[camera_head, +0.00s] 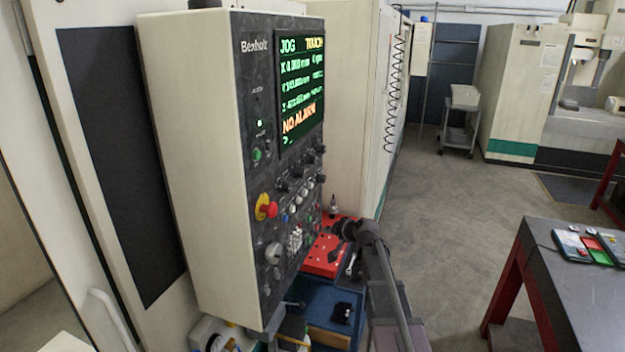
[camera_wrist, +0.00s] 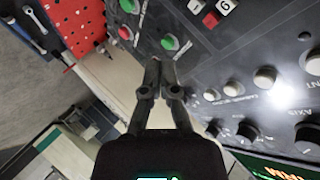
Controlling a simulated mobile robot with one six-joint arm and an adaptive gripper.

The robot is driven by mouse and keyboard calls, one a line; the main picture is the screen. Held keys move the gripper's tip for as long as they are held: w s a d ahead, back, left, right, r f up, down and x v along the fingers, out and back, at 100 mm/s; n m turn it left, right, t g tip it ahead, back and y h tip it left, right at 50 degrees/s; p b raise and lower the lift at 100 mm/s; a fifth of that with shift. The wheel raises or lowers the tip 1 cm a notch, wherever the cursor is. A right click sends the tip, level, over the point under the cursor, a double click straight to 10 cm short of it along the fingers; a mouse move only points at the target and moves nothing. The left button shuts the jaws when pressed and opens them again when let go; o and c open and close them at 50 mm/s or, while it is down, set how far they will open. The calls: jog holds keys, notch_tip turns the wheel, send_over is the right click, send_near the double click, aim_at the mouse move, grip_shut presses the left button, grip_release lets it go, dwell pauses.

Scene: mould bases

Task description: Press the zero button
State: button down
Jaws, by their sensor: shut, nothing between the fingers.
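The black control panel (camera_head: 290,170) of the machine stands at the left of the head view, with a lit screen above and rows of buttons and knobs below. In the wrist view the panel (camera_wrist: 205,60) is rotated. I cannot read which one is the zero button. My gripper (camera_wrist: 157,66) is shut and empty, its fingertips over the panel's edge near the green button. Whether it touches the panel cannot be told. In the head view my gripper is hard to make out.
A red emergency button (camera_head: 266,207) sticks out of the panel. A red pegboard with tools (camera_wrist: 78,22) and a blue bin (camera_head: 325,305) lie close below the panel. A table (camera_head: 560,270) stands at the right. The floor between is clear.

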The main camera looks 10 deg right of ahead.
jog(key=w+d+r+m+t+h+p, duration=0.1)
jog(key=w+d+r+m+t+p, duration=0.2)
jog(key=w+d+r, duration=0.4)
notch_tip(320, 180, up, 2)
jog(key=shift+w+d+m+t+h, duration=0.3)
jog(key=shift+w+d+m+t, duration=0.1)
jog(key=shift+w+t, duration=0.15)
jog(key=shift+w+a, duration=0.1)
jog(key=shift+a, duration=0.05)
jog(key=w+a, duration=0.4)
jog(key=a, duration=0.3)
jog(key=shift+a, duration=0.25)
jog(key=shift+w+a, duration=0.5)
jog(key=shift+a, duration=0.2)
dwell(2.4)
jog(key=shift+s+d, duration=0.15)
jog(key=shift+d, duration=0.05)
dwell(0.3)
jog(key=shift+s+d, duration=0.25)
jog(key=shift+d, duration=0.25)
jog(key=shift+s+d, duration=0.1)
jog(key=shift+d, duration=0.05)
jog(key=shift+s+d, duration=0.4)
jog(key=shift+d, duration=0.25)
jog(key=shift+s+d, duration=0.35)
jog(key=shift+d, duration=0.35)
jog(key=shift+s+d, duration=0.4)
jog(key=shift+d, duration=0.25)
